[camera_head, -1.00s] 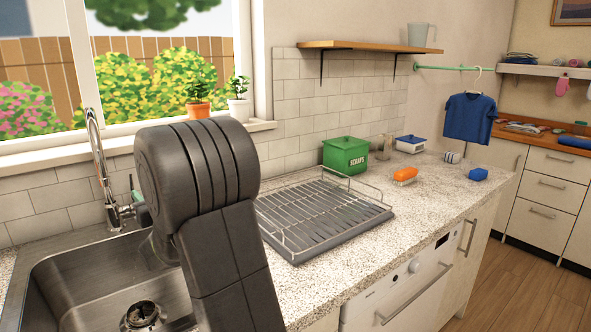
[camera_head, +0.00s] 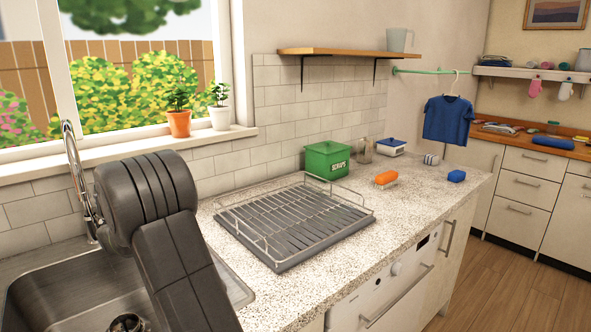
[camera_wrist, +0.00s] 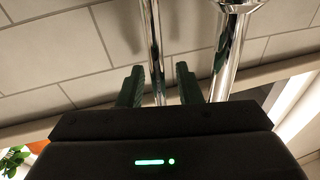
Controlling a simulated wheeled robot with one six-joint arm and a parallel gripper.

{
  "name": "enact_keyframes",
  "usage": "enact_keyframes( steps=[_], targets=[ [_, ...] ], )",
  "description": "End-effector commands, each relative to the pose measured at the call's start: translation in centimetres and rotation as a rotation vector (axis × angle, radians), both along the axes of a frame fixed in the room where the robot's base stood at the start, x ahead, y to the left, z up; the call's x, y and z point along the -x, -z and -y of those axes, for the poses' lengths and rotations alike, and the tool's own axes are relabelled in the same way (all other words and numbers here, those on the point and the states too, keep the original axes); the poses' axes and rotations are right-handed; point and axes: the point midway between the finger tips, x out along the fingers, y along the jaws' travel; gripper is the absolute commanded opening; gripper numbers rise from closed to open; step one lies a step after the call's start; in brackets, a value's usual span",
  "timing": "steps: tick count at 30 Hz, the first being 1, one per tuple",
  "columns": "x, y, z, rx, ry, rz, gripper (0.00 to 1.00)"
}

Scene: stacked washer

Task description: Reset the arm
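My gripper (camera_wrist: 158,70) shows in the wrist view with its two dark green fingers apart and nothing clasped between them. The chrome faucet (camera_wrist: 232,45) fills part of that view. One of its thin pipes passes in the gap between the fingers; I cannot tell if it lies between them or beyond them. In the head view my dark arm (camera_head: 165,235) is bent over the sink (camera_head: 50,290), close to the faucet (camera_head: 78,175). My gripper is hidden behind the arm there.
A dish rack (camera_head: 290,220) stands on the counter right of the arm. Potted plants (camera_head: 179,122) stand on the windowsill. A shelf (camera_head: 335,51) hangs above.

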Motion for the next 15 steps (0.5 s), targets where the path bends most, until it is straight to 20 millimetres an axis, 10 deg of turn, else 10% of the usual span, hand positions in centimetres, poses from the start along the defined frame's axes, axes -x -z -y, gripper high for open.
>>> enact_keyframes(
  steps=[15],
  targets=[
    [1.2,0.2,1.5,0.000,0.000,0.001,0.32]
  ],
)
